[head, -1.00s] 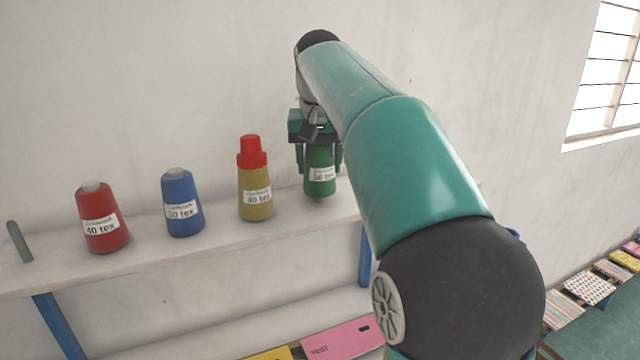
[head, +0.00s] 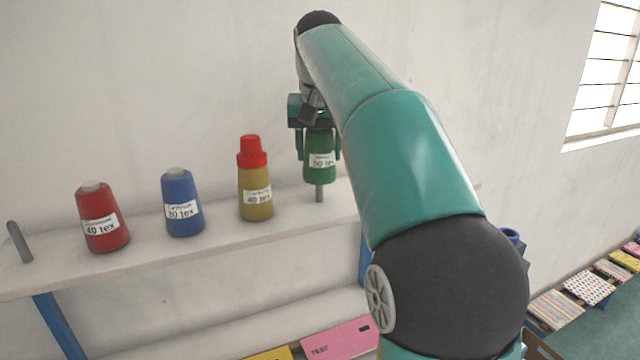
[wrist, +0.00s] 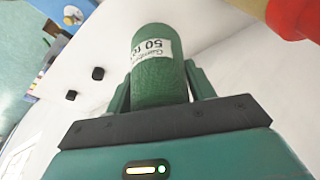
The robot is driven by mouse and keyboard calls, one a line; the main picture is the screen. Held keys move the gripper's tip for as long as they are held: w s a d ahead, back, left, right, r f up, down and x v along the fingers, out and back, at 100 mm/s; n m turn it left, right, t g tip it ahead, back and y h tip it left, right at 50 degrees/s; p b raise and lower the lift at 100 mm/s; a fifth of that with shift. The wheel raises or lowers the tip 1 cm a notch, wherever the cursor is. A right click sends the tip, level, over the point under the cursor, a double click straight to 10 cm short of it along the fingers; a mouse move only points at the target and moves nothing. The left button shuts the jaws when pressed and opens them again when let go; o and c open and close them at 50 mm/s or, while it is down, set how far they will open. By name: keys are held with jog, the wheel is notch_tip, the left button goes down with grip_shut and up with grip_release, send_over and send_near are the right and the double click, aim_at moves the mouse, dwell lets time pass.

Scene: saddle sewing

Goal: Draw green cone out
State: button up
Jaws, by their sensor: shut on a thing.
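The green cone (head: 320,160) of thread has a white label. My gripper (head: 319,150) is shut on it from above and holds it upright over the shelf (head: 285,215). A grey peg (head: 319,193) shows below the cone, between its base and the shelf. The peg's upper end is hidden, so I cannot tell how much of it is still inside the cone. In the wrist view the green cone (wrist: 158,72) sits between the two fingers.
A yellow cone (head: 256,195) with a red cone (head: 251,150) on top stands left of my gripper. A blue cone (head: 181,205) and a red cone (head: 102,220) stand further left. An empty grey peg (head: 19,242) is at the shelf's left end. The wall is close behind.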

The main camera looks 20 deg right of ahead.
jog(key=shift+r, duration=0.25)
jog(key=shift+r, duration=0.7)
jog(key=shift+r, duration=1.1)
jog(key=shift+r, duration=1.95)
